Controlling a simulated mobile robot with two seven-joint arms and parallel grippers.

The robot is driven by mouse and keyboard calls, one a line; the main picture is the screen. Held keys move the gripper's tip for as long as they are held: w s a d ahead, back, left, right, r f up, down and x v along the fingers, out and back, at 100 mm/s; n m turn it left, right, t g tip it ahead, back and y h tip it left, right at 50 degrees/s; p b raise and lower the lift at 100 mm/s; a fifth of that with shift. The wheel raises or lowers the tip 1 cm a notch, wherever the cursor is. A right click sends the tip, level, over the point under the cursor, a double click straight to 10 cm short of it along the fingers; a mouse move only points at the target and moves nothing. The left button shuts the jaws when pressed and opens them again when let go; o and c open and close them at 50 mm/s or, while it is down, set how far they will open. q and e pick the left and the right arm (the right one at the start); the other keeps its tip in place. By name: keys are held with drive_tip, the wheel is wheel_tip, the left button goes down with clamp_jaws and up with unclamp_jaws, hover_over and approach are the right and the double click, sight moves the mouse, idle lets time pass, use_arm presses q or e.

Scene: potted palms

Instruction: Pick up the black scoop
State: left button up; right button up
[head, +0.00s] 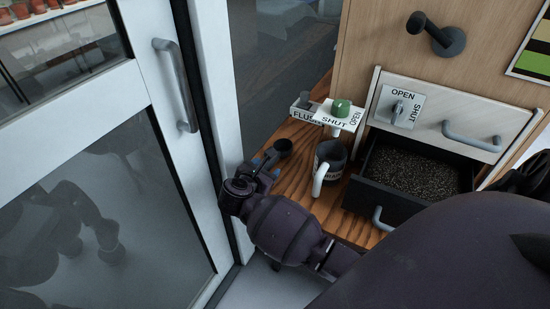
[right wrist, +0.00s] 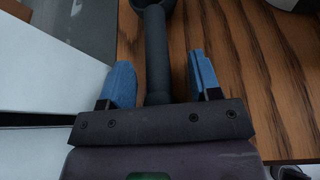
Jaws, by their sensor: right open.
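The black scoop (head: 283,146) lies on the wooden counter near its left edge, beside the mug. In the right wrist view its handle (right wrist: 157,50) runs between the two blue fingertips, with its round end at the top of the picture. My right gripper (head: 265,162) is open around the handle, with a gap on both sides; it also shows in the right wrist view (right wrist: 160,78). Part of the scoop is hidden by the gripper in the head view. My left gripper is not in view.
A dark mug (head: 331,158) with a white handle stands right of the scoop. An open drawer (head: 370,203) of dark granules is further right. A FLUSH/SHUT/OPEN fixture (head: 325,120) with a green knob is behind. A glass door (head: 190,150) stands close on the left.

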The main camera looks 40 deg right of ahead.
drive_tip(key=shift+c, duration=0.4)
drive_tip(key=shift+c, duration=1.1)
drive_tip(key=c, duration=0.7)
drive_tip(key=shift+c, duration=0.3)
clamp_jaws()
